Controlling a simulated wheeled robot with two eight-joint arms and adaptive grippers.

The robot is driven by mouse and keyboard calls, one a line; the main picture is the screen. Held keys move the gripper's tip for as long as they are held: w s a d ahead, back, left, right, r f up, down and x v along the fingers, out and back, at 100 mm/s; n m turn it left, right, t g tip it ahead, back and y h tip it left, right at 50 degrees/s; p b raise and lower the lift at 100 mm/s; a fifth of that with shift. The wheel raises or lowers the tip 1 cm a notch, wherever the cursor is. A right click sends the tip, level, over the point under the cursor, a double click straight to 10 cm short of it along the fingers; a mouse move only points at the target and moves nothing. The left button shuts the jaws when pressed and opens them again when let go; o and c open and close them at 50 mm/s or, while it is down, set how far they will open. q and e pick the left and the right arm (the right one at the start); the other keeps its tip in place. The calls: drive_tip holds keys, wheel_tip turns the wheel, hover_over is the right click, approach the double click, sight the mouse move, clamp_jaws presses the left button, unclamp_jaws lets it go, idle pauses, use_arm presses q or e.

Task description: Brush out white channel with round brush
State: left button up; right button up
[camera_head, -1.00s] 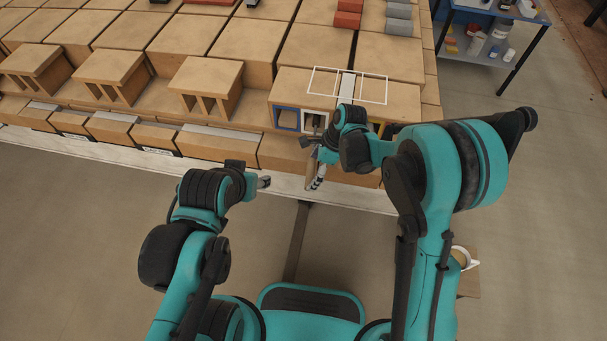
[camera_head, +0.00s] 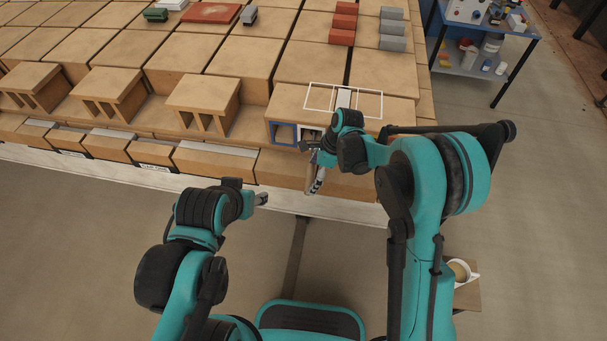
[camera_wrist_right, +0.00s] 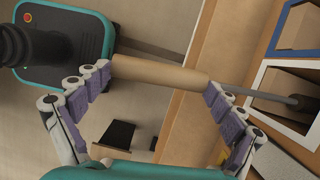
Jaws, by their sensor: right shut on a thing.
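The white channel (camera_wrist_right: 262,77) is a square opening with a white frame in the brick front, large in the right wrist view. In the head view it shows only partly (camera_head: 302,128), behind my right arm. My right gripper (camera_wrist_right: 160,85) is shut on the wooden handle of the round brush (camera_wrist_right: 165,74). The brush's thin grey rod points at the white opening, and its dark head (camera_wrist_right: 300,101) overlaps the opening; I cannot tell how deep it sits. In the head view the right gripper (camera_head: 316,180) is in front of the bricks. My left gripper (camera_head: 262,198) hangs apart; its fingers are too small to judge.
A blue-framed channel (camera_head: 283,133) is directly left of the white one. White outlines (camera_head: 319,97) mark the brick's top. More hollow bricks (camera_head: 203,98) stand to the left. A mug (camera_head: 462,270) is at lower right, and a shelf cart (camera_head: 480,60) at upper right.

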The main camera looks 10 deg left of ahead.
drive_tip(key=s, duration=0.8)
drive_tip(key=shift+s+b, duration=0.3)
drive_tip(key=shift+b, duration=0.1)
idle(0.4)
drive_tip(key=shift+w+d, duration=0.15)
drive_tip(key=shift+w, duration=4.15)
drive_tip(key=s+b, duration=0.1)
drive_tip(key=s, duration=0.7)
drive_tip(key=shift+s+a, duration=0.2)
drive_tip(key=shift+s, duration=0.05)
